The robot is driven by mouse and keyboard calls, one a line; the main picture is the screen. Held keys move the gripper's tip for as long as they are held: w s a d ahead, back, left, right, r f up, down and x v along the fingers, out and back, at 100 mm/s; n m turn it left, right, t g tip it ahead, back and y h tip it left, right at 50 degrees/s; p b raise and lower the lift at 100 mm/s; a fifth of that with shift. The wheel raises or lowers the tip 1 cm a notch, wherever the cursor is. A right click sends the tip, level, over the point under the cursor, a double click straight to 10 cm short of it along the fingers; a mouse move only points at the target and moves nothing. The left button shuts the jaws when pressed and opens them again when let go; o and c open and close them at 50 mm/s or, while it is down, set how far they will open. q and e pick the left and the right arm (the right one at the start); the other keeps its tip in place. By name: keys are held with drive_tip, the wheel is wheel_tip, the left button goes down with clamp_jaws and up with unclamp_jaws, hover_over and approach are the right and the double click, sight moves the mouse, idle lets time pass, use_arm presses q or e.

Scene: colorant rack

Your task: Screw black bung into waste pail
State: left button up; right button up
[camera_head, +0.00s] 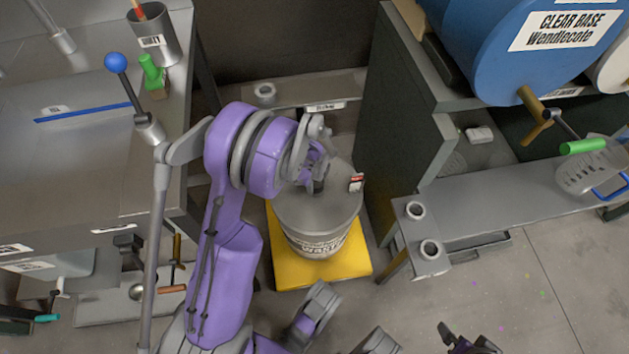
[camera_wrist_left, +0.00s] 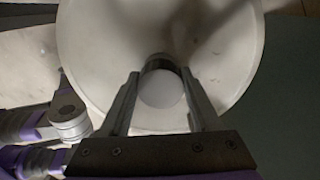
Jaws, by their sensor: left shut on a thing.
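The waste pail (camera_head: 318,225) is a grey lidded bucket with a printed label, upright on a yellow platform. Its round pale lid (camera_wrist_left: 95,50) fills much of the left wrist view. My left gripper (camera_head: 318,183) points down over the lid from the left. In the left wrist view its two fingers (camera_wrist_left: 162,100) are on either side of the bung (camera_wrist_left: 163,88), which shows a pale round face and a dark edge. The bung is at or just above the lid; I cannot tell if it touches. My right gripper (camera_head: 470,343) is partly in view, low at the right, away from the pail.
The yellow platform (camera_head: 290,272) is on the floor between a grey bench (camera_head: 80,180) and a dark cabinet side (camera_head: 400,130). A small red-and-white item (camera_head: 356,183) is at the lid's right edge. A blue drum (camera_head: 520,45) lies at upper right. Lower right floor is mostly clear.

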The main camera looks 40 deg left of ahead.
use_arm(q)
drive_tip(key=m, duration=0.4)
drive_tip(key=shift+w+m, duration=0.1)
drive_tip(key=shift+m, duration=0.3)
drive_tip(key=m+p, duration=0.1)
drive_tip(key=m, duration=0.4)
drive_tip(key=shift+w, duration=0.1)
drive_tip(key=o, duration=1.3)
drive_tip(key=shift+o, duration=0.2)
